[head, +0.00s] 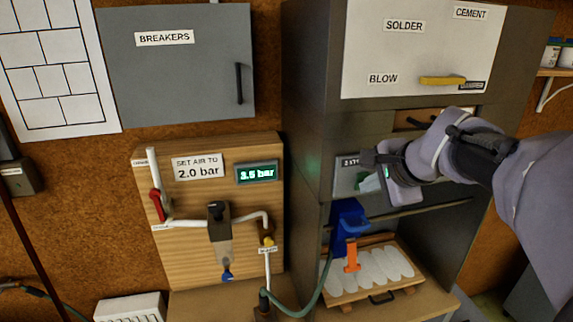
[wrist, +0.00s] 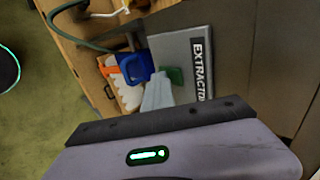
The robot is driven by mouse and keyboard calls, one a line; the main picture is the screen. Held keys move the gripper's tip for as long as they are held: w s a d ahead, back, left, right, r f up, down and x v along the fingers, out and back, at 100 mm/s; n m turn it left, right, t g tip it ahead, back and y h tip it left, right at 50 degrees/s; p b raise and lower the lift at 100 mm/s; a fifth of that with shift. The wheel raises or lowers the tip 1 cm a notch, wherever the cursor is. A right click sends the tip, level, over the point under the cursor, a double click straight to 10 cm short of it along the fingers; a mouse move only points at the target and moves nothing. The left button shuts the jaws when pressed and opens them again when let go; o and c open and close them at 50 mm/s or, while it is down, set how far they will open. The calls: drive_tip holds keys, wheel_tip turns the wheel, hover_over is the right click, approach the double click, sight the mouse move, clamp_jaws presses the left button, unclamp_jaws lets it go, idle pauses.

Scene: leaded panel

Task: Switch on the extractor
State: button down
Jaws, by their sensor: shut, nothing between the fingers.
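The extractor panel (head: 345,182) is a grey plate on the front of the dark cabinet, partly hidden by my gripper in the head view. In the wrist view the panel (wrist: 183,50) carries the label EXTRACTOR (wrist: 201,68) and a green button or switch (wrist: 176,75). The green part also shows in the head view (head: 361,178), beside my fingertips. My gripper (head: 370,184) is shut and empty in front of the panel. Its pale fingers (wrist: 157,95) overlap the edge of the green part in the wrist view. I cannot tell whether they touch it.
A blue tool with an orange tip (head: 350,225) hangs below the panel, over a wooden tray (head: 395,291) of pale pieces. A yellow handle (head: 442,81) sits above right. An air board reading 3.5 bar (head: 257,173) stands left, with a green hose (head: 318,293) below.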

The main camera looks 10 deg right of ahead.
drive_tip(key=shift+r+p, duration=0.8)
drive_tip(key=shift+r, duration=0.05)
